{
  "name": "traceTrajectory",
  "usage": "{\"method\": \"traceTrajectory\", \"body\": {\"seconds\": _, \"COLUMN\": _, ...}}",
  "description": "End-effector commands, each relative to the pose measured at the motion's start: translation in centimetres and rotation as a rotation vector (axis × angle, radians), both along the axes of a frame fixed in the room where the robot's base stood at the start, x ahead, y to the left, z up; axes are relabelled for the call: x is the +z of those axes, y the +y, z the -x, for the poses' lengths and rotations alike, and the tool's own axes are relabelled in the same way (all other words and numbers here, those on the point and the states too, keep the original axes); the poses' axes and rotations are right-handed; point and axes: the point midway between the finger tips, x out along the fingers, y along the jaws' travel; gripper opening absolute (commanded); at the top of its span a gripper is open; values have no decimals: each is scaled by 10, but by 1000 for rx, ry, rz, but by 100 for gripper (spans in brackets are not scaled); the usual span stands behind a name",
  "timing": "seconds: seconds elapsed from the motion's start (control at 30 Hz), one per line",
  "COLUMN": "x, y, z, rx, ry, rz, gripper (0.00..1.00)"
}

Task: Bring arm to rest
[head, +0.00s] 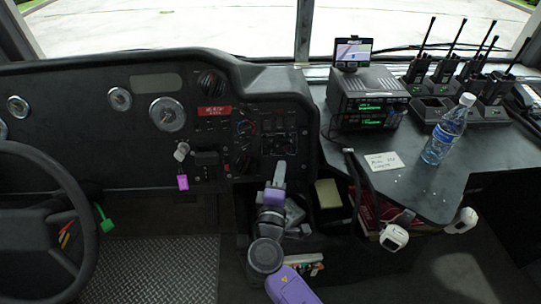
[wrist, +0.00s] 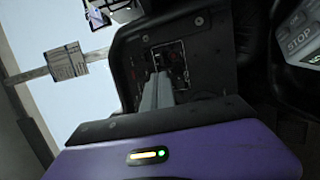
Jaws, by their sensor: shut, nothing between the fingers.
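In the wrist view the closed fingers (wrist: 157,88) show past the purple gripper body, in front of a dark panel. I cannot tell whether the fingertips touch the panel.
A steering wheel (head: 40,225) is at left. A key with a purple tag (head: 182,182) hangs left of my gripper. At right, a side desk (head: 430,195) holds a radio unit (head: 366,98), a note (head: 384,161), a water bottle (head: 447,130) and several handheld radios. An open bin sits below my gripper.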

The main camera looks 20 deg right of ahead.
Motion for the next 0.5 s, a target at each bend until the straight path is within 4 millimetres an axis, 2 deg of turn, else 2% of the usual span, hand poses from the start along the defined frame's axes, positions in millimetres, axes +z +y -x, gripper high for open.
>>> {"method": "traceTrajectory", "body": {"seconds": 0.27, "x": 0, "y": 7, "z": -4, "rx": 30, "ry": -4, "rz": -14, "gripper": 0}}
{"method": "traceTrajectory", "body": {"seconds": 0.4, "x": 6, "y": 31, "z": -16, "rx": 142, "ry": -36, "rz": -138, "gripper": 0}}
{"method": "traceTrajectory", "body": {"seconds": 0.5, "x": 2, "y": 50, "z": -8, "rx": 242, "ry": -51, "rz": -266, "gripper": 0}}
